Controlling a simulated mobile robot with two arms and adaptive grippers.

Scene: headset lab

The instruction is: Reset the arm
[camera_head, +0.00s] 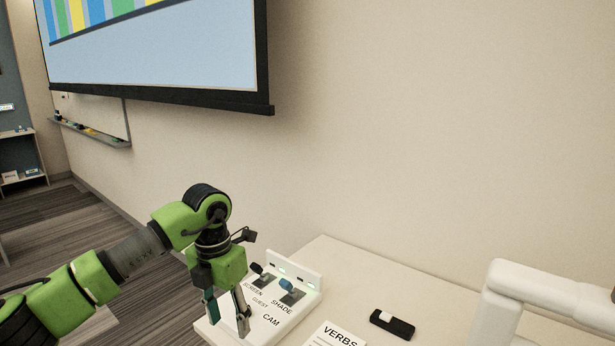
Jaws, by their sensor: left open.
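My left arm comes in from the left, green with black joints. Its gripper (226,312) points down at the left edge of the white table (345,265). The fingers are apart and hold nothing that I can see. Just right of the gripper is a white switch panel (300,308) labelled SCREEN, GUEST, SHADE and CAM. It has a dark lever (258,269) by SCREEN and a blue lever (287,286) by SHADE. The gripper hides the panel's left part. I cannot tell whether the fingers touch it. My right gripper is not in view.
A black device with a white slider (392,324) lies on the table, near a card marked VERBS (338,338). A white jointed thing (505,282) stands at the right. A projection screen (160,50) hangs on the wall. Table space behind the black device is clear.

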